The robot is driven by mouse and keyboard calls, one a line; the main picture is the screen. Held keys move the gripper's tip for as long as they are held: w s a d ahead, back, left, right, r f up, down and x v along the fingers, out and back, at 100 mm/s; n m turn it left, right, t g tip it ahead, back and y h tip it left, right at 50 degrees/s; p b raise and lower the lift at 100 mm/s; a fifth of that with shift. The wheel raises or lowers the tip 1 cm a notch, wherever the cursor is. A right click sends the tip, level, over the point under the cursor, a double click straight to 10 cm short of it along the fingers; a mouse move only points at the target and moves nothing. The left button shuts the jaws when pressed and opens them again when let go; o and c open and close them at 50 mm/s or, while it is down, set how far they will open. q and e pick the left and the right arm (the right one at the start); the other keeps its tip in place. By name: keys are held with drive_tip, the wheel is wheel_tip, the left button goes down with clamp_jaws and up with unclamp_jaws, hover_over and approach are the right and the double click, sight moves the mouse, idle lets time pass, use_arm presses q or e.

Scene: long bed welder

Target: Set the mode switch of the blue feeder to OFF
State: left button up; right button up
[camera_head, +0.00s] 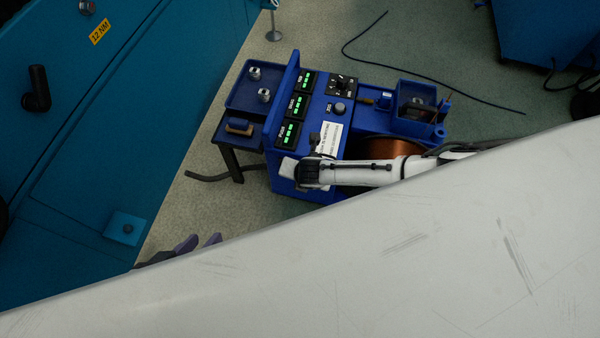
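The blue feeder (276,156) stands beyond a large pale surface, near the top middle of the head view. Its mode switch, a small black knob (343,82) on a dark plate with pale marks, sits on the panel right of the green displays. The marks are too small to read, so I cannot tell its setting. My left gripper (200,242) shows only its purple fingertips, a little apart and empty, left of and below the feeder. The rest of it is hidden behind the pale surface. I do not see my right gripper.
A scratched pale surface (400,260) fills the lower right. A white cylinder with black fittings (362,174) crosses the feeder's lower part, before a copper spool (395,147). A teal machine (90,150) stands left. A cable (345,50) lies on the floor.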

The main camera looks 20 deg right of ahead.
drive_tip(key=o, duration=1.1)
drive_tip(key=shift+c, duration=0.2)
use_arm(q)
drive_tip(key=shift+r, duration=0.1)
use_arm(e)
drive_tip(key=shift+r, duration=0.1)
drive_tip(key=shift+s+r+p, duration=0.15)
drive_tip(key=shift+r+p, duration=0.1)
drive_tip(key=shift+p, duration=0.05)
use_arm(q)
drive_tip(key=shift+s+a+r+n+t+y+p, duration=0.15)
drive_tip(key=shift+s+a+r+n+t+p, duration=0.15)
drive_tip(key=shift+a+r+p, duration=0.5)
drive_tip(key=shift+s+a+r+n+t+y+p, duration=0.15)
drive_tip(key=shift+s+a+r+t+y+p, duration=0.2)
drive_tip(key=shift+p, duration=0.7)
drive_tip(key=shift+s+a+r+n+t+p, duration=0.1)
drive_tip(key=shift+a+r+n+t+p, duration=0.25)
drive_tip(key=shift+r+p, duration=0.5)
use_arm(e)
drive_tip(key=v, duration=0.9)
drive_tip(key=shift+s+r, duration=0.2)
drive_tip(key=shift+r, duration=0.05)
use_arm(q)
drive_tip(key=shift+f, duration=0.1)
